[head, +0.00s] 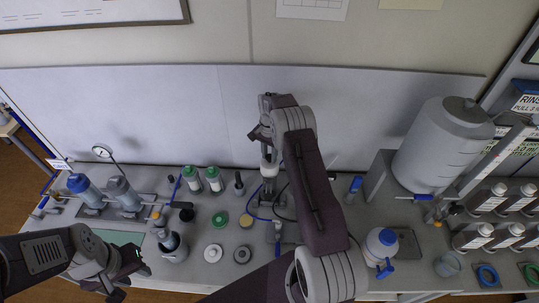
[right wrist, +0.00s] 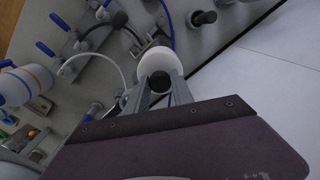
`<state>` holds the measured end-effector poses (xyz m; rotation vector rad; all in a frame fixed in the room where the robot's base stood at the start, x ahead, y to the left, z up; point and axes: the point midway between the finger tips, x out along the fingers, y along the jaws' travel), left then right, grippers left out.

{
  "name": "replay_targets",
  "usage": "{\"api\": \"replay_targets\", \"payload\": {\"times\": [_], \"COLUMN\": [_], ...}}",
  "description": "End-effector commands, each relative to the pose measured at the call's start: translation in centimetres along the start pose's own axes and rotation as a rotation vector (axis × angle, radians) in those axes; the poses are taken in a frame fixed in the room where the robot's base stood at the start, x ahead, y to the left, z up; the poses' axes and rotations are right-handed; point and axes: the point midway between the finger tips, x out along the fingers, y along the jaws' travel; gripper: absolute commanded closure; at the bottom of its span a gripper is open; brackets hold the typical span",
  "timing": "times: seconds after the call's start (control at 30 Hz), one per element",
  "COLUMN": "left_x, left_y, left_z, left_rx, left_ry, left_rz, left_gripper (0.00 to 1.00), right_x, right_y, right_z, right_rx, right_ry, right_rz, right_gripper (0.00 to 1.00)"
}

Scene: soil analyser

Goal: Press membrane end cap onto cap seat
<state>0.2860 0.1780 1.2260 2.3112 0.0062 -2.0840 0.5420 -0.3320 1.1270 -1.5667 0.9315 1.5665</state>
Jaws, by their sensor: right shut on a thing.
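My right gripper (head: 267,155) is shut on a white round cap (right wrist: 157,62), which I take for the membrane end cap. In the right wrist view the cap sits between the fingertips, with a dark round part in front of it. In the head view the white piece (head: 268,169) hangs below the gripper, over a grey fixture (head: 266,195) with blue and dark tubing. The cap seat cannot be made out clearly, and I cannot tell whether the cap touches anything. My left gripper (head: 126,275) is open and empty at the front left.
Green-capped bottles (head: 213,179) stand left of the fixture. A green disc (head: 220,219) and a white disc (head: 213,253) lie in front. A white-and-blue bottle (head: 381,247) stands front right. A large grey tank (head: 440,145) is at the right. A white panel (head: 150,115) bounds the back.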

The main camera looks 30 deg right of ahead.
Motion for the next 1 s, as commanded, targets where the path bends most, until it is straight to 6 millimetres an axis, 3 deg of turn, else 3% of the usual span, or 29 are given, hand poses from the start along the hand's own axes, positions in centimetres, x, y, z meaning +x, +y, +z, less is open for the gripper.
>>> {"api": "replay_targets", "payload": {"times": [0.33, 0.37, 0.43, 0.77, 0.87, 1.0], "left_x": [0.3, 0.3, 0.3, 0.5, 1.5, 3.1], "left_y": [0.0, 0.0, 0.0, 0.0, 0.0, -0.1], "left_z": [0.0, 0.0, 0.0, 0.1, 0.1, 0.3], "left_rx": [0.000, 0.000, 0.000, 0.000, 0.000, 0.000], "left_ry": [0.000, 0.000, 0.000, 0.000, 0.000, 0.000], "left_rz": [0.000, 0.000, 0.000, 0.000, 0.000, 0.000], "left_gripper": [0.64, 0.64, 0.64, 0.64, 0.64, 0.64], "right_x": [0.4, 0.4, 0.4, 0.3, -0.9, -4.0], "right_y": [0.0, 0.0, 0.0, 0.0, -0.1, -0.1], "right_z": [0.0, 0.0, 0.0, 0.0, -0.1, -0.1], "right_rx": [0.000, 0.000, 0.000, 0.000, 0.000, 0.000], "right_ry": [0.000, 0.000, 0.000, 0.001, 0.004, 0.005], "right_rz": [0.000, 0.000, 0.000, -0.001, -0.004, -0.005], "right_gripper": [1.00, 0.63, 0.46, 0.46, 0.46, 0.46]}}
